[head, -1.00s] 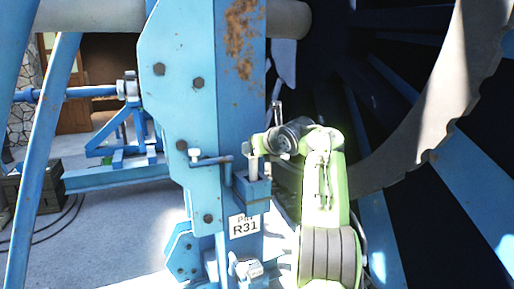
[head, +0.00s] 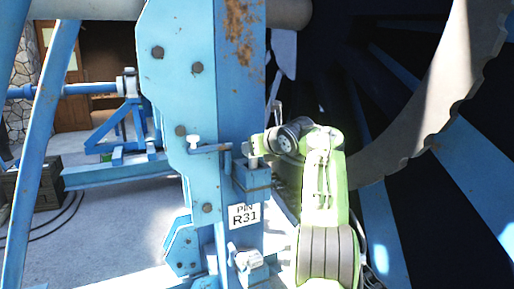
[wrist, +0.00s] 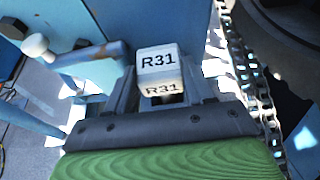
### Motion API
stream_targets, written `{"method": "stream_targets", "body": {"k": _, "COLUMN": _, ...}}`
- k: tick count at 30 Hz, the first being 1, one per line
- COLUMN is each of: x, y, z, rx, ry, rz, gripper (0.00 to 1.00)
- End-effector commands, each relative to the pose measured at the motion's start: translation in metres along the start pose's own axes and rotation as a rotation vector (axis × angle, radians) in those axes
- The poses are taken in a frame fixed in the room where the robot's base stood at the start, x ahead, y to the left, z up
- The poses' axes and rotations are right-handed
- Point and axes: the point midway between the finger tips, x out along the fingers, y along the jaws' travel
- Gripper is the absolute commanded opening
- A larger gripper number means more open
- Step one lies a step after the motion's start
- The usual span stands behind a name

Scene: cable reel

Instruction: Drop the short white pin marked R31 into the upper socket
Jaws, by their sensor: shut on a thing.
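The short white pin (head: 253,162) is upright in my gripper (head: 260,145). In the head view only a short pale length of it shows between the gripper and the upper socket (head: 252,182), a blue block on the column. Its lower end appears to be inside the socket mouth; the depth is hidden. In the wrist view the white pin head (wrist: 158,61) shows R31 on two faces. It sits between the dark fingers of my gripper (wrist: 158,98), which are shut on it.
A blue column (head: 237,90) bears the socket, with a PIN R31 label (head: 244,216) below. A white-knobbed latch (head: 194,141) projects left of the socket. A pale fitting (head: 249,259) sits lower down. A chain (wrist: 245,75) hangs right in the wrist view. The large reel fills the right.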

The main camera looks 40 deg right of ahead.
Motion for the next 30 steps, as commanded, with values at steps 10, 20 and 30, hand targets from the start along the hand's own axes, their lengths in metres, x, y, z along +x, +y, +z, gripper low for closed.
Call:
{"method": "stream_targets", "body": {"k": 10, "x": 0.005, "y": 0.0, "z": -0.013, "rx": 0.0, "ry": -0.004, "rz": 0.0, "gripper": 0.0}}
{"method": "stream_targets", "body": {"k": 20, "x": 0.009, "y": 0.0, "z": -0.021, "rx": 0.0, "ry": -0.004, "rz": 0.0, "gripper": 0.0}}
{"method": "stream_targets", "body": {"k": 30, "x": 0.008, "y": 0.001, "z": -0.02, "rx": -0.002, "ry": -0.004, "rz": 0.0, "gripper": 0.0}}
